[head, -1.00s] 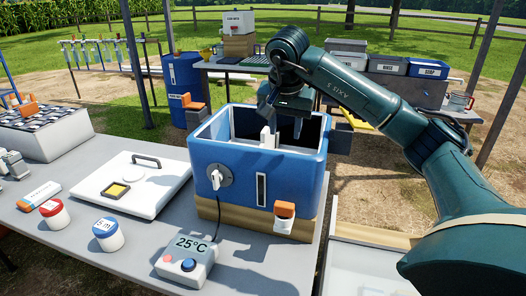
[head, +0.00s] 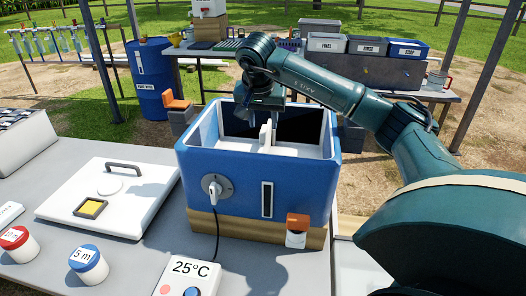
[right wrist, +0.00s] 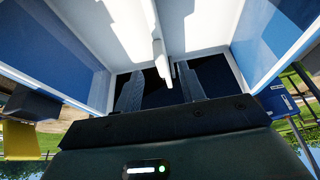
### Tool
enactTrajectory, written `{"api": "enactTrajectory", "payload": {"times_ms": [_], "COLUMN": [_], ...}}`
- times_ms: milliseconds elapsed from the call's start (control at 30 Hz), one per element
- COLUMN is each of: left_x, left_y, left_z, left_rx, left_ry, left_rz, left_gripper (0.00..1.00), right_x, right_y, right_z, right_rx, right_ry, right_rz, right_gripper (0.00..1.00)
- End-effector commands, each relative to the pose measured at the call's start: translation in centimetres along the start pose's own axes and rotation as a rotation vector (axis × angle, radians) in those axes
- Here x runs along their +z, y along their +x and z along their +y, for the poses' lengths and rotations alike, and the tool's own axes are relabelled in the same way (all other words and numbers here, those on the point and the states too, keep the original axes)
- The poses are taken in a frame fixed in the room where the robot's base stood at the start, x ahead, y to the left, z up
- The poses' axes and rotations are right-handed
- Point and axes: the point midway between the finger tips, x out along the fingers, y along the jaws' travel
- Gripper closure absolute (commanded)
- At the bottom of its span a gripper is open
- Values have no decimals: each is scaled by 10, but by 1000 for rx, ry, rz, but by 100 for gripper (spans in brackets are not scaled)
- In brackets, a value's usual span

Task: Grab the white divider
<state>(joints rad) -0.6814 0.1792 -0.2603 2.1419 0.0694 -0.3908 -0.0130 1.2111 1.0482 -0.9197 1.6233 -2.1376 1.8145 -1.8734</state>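My right gripper (head: 263,118) points down into the box, right at the top of the divider. In the right wrist view, the two dark fingers (right wrist: 160,90) are spread apart, with the divider (right wrist: 158,52) seen in line with the gap between them. The fingers do not look closed on it. How far the divider reaches between them is unclear. My left gripper is not in view.
A white lid (head: 110,195) with a dark handle lies on the table left of the box. A 25°C control unit (head: 190,277) sits in front, wired to the box. Red-lidded (head: 17,245) and blue-lidded (head: 87,264) jars stand at the front left. The box walls surround the gripper closely.

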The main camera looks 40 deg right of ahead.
Motion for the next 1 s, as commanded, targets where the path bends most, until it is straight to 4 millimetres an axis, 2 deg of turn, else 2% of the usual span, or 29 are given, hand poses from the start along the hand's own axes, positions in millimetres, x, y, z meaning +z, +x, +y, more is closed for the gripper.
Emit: {"api": "enactTrajectory", "payload": {"times_ms": [233, 500, 800, 1000], "left_x": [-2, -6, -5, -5], "left_y": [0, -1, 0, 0], "left_z": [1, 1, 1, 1], "left_rx": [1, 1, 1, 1], "left_ry": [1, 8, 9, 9], "left_rz": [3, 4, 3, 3], "left_gripper": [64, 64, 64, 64], "right_x": [0, -1, -1, -1], "right_y": [20, 57, 62, 62], "right_z": [0, -1, -1, -1], "right_rx": [3, 2, 0, 0], "right_ry": [0, 1, 0, 0], "right_rz": [-3, -1, 0, 0], "right_gripper": [60, 60, 60, 76]}}
